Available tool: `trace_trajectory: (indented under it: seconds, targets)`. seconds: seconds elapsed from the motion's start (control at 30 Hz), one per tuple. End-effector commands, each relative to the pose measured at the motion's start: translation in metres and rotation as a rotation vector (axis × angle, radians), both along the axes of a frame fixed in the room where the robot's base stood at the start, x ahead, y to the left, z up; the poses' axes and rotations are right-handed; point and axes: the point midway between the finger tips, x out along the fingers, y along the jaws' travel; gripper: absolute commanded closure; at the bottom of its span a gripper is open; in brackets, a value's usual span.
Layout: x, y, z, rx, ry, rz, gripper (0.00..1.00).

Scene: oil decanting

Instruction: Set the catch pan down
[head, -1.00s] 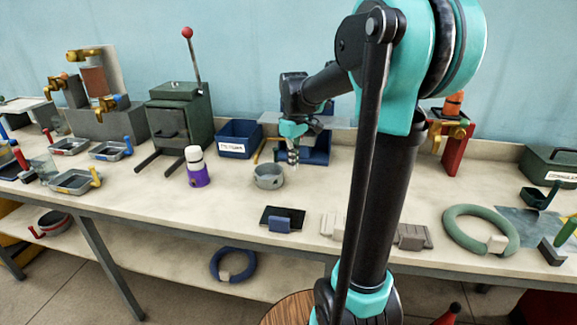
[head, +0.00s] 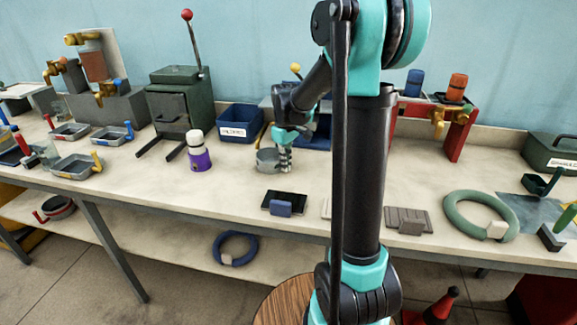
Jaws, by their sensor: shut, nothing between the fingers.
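Several shallow grey metal pans stand on the bench at the left: one with a red handle (head: 70,132), one with a blue handle (head: 108,137) and one with a yellow handle (head: 74,167). A round pan with a red handle (head: 58,209) is on the lower shelf. I cannot tell which is the catch pan. My gripper (head: 285,165) points down over the middle of the bench, shut and empty. It is just right of a grey round cup (head: 266,162) and partly covers its right side; I cannot tell if they touch.
A purple and white bottle (head: 199,152) stands left of the cup, before a green lever press (head: 181,105). A blue bin (head: 239,124) is behind. A dark tablet (head: 285,202) lies in front. A green ring (head: 480,216) lies at right. Bare bench lies between bottle and tablet.

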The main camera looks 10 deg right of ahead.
Motion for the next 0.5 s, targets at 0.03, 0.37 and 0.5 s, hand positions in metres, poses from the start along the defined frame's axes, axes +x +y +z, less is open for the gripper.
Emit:
trace_trajectory:
  seconds: [0.03,0.37,0.5]
  targets:
    - [0.000,0.000,0.000,0.000,0.000,0.000,1.00]
    - [0.016,0.013,0.000,0.000,0.000,0.002,1.00]
    - [0.037,0.031,0.000,0.000,0.000,0.003,1.00]
